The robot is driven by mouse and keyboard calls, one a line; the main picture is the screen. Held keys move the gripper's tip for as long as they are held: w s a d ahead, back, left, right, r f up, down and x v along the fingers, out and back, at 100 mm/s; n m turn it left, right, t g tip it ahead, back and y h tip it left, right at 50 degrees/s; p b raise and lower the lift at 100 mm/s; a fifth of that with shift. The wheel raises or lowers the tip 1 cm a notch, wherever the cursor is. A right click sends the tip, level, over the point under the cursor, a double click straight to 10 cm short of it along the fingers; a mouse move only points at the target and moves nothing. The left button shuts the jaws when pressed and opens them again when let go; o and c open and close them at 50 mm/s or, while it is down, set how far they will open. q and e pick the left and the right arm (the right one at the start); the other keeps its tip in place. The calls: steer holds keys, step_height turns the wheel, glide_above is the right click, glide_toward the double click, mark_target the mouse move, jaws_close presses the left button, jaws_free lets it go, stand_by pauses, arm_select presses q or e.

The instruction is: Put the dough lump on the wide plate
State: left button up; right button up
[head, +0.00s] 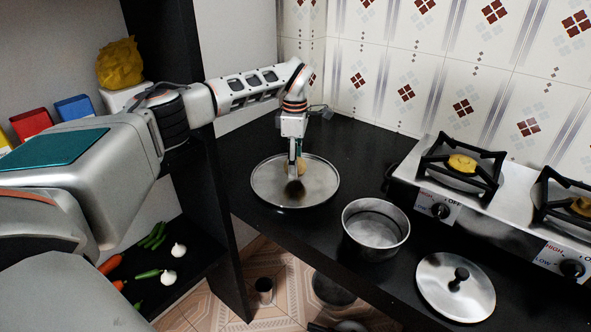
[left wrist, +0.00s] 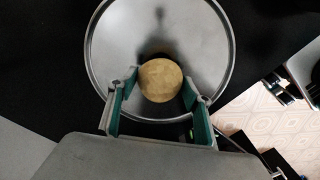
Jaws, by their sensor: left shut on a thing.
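The dough lump (left wrist: 160,80) is a round tan ball. It sits between the two fingertips of my left gripper (left wrist: 161,88), which is shut on it. The wide plate (head: 264,190) is a round metal plate on the black counter. In the head view my left gripper (head: 295,173) points down over the middle of the plate, with the dough (head: 301,168) partly hidden behind the fingers. In the left wrist view the plate (left wrist: 112,60) lies under the dough, with a dark shadow on it. I cannot tell whether the dough touches the plate. My right gripper is out of view.
A metal pot (head: 376,226) stands right of the plate, with a lid (head: 455,288) in front. A two-burner stove (head: 436,206) is at the right. A lower shelf (head: 190,262) holds vegetables. Bare counter (head: 367,150) lies behind the plate, before the tiled wall.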

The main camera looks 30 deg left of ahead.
arm_select(q)
step_height(320, 180, down, 2)
steer(key=shift+f, duration=0.25)
steer(key=shift+r, duration=0.1)
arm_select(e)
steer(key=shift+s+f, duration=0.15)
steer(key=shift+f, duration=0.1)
arm_select(q)
steer(key=o, duration=1.2)
steer(key=shift+o, duration=0.2)
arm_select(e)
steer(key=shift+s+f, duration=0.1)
arm_select(q)
step_height(320, 180, up, 12)
steer(key=p, duration=0.1)
steer(key=shift+p, duration=0.35)
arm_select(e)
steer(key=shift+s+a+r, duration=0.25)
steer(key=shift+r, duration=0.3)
